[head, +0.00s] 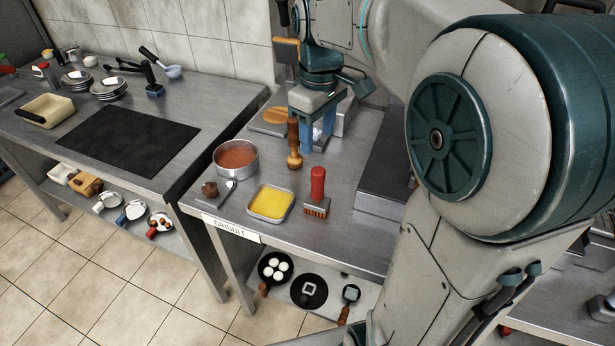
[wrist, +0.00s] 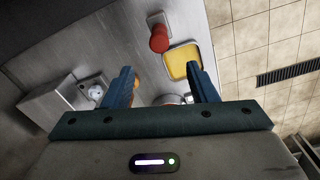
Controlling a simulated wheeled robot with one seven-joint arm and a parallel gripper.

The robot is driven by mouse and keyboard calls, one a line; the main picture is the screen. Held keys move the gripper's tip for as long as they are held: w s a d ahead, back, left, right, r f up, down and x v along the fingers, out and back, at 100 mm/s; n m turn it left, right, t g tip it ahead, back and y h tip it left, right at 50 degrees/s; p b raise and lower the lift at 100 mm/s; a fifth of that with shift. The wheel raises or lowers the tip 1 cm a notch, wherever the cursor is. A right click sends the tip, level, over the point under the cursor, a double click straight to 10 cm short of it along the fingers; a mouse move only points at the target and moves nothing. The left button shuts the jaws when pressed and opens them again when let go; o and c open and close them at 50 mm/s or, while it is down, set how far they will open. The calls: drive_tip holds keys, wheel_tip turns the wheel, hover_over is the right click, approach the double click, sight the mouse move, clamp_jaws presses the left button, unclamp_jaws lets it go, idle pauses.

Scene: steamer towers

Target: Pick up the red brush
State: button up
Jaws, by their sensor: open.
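The red brush (head: 317,188) stands upright on the steel counter near its front edge, with its red handle up and its bristle head down. It also shows in the wrist view (wrist: 159,40), beyond my fingertips. My gripper (head: 316,142) points down over the counter, behind the brush and apart from it. Its two blue fingers are spread and hold nothing, as the wrist view also shows (wrist: 162,76).
A wooden mill (head: 294,150) stands close beside my gripper. A yellow-filled tray (head: 270,203) and a pot of red sauce (head: 237,158) are left of the brush. A dark raised slab (head: 385,170) lies to its right. Pans sit on the shelf below.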

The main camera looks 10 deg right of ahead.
sight(318, 181)
wheel_tip(318, 181, down, 8)
drive_tip(key=shift+w+f, duration=0.1)
drive_tip(key=shift+f, duration=0.1)
drive_tip(key=shift+d+f, duration=0.1)
drive_tip(key=shift+f, duration=2.55)
clamp_jaws()
